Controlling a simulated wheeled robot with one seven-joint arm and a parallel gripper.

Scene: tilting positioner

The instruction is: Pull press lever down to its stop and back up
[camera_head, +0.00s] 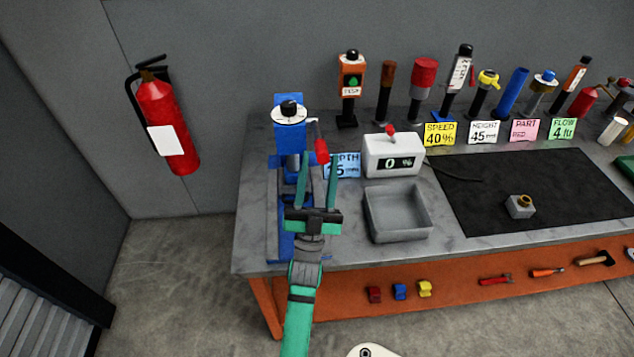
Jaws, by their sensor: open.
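The blue press (290,149) stands at the left end of the grey workbench, with a black knob on a white dial on top. Its press lever (318,137) sticks out on the right side of the press head and ends in a red grip (321,152). My gripper (318,175) is open, its two green fingers pointing up and away toward the press. The red grip shows just above and between the fingertips; whether they touch it cannot be told. My gripper and arm hide the lower part of the press.
A blue depth card (346,167) and a white display box (392,157) reading 0 % stand right of my gripper. A grey tray (397,216) is in front. Several tools and cards line the bench's back. A black mat (525,185) holds a small block.

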